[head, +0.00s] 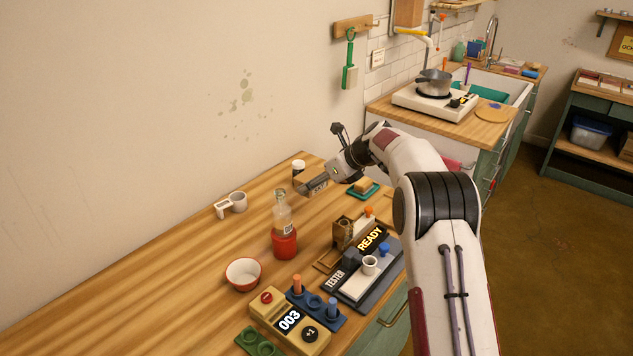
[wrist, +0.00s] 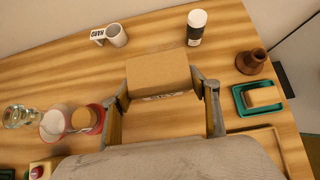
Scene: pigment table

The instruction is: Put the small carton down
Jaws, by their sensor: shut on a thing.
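The small carton (wrist: 158,75) is a plain brown cardboard box with dark print along its near edge. In the wrist view it sits between the two fingers of my gripper (wrist: 164,92), which is shut on its sides. In the head view the carton (head: 311,183) shows at the end of my gripper (head: 326,180), over the far part of the wooden table (head: 170,295). My gripper partly hides it there. I cannot tell whether its underside touches the table.
A white-capped dark jar (wrist: 195,30) and a white mug (wrist: 116,36) stand beyond the carton. A green tray with a sponge (wrist: 263,97) and a brown vessel (wrist: 251,61) are to its right. A glass bottle (head: 282,215) stands nearer. Bare wood lies left of the carton.

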